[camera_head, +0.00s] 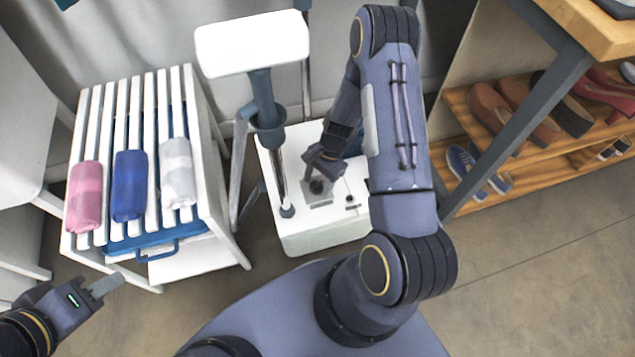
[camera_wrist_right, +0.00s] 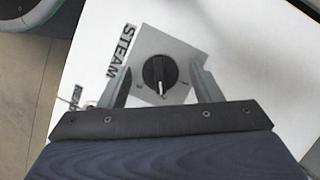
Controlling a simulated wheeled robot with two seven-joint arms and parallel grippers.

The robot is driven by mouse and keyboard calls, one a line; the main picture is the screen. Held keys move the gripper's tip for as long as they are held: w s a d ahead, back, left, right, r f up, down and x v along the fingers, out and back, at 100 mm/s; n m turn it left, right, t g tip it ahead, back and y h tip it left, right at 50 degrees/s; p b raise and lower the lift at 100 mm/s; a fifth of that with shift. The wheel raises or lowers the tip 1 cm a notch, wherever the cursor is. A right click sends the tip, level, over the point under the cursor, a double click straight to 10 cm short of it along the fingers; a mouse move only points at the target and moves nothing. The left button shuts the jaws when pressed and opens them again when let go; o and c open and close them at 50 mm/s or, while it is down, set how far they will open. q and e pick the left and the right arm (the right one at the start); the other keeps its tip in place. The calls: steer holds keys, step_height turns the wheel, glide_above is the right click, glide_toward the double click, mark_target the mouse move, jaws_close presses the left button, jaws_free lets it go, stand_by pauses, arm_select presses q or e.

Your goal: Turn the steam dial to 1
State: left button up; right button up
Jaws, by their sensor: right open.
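The steam dial (camera_wrist_right: 160,73) is a round black knob with a pale pointer line, on a grey square plate (camera_wrist_right: 182,51) marked STEAM. In the head view the dial (camera_head: 317,186) sits on top of the white steamer base (camera_head: 290,232), partly covered by my right gripper (camera_head: 322,168). In the right wrist view my right gripper (camera_wrist_right: 160,90) is open, with one finger on each side of the dial; contact cannot be told. The numbers on the plate are too small to read. My left gripper (camera_head: 112,285) is at the lower left, far from the dial.
A white slatted rack (camera_head: 155,100) at left carries pink (camera_head: 86,195), blue (camera_head: 130,185) and grey (camera_head: 178,170) rolls. A shoe rack (camera_head: 540,150) stands at right. Floor is clear at lower right.

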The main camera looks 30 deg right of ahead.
steer(key=shift+f, duration=0.1)
steer(key=c, duration=1)
steer(key=shift+n, duration=0.3)
steer(key=n+g, duration=0.1)
steer(key=n, duration=0.1)
steer(key=n+g+h, duration=0.1)
steer(key=n, duration=0.2)
steer(key=shift+w+a, duration=0.15)
steer(key=shift+w, duration=0.05)
steer(key=n+h, duration=0.1)
steer(key=n, duration=0.2)
steer(key=n+g+h, duration=0.1)
steer(key=n, duration=0.2)
steer(key=shift+a, duration=0.1)
steer(key=shift+n, duration=0.3)
steer(key=o, duration=1)
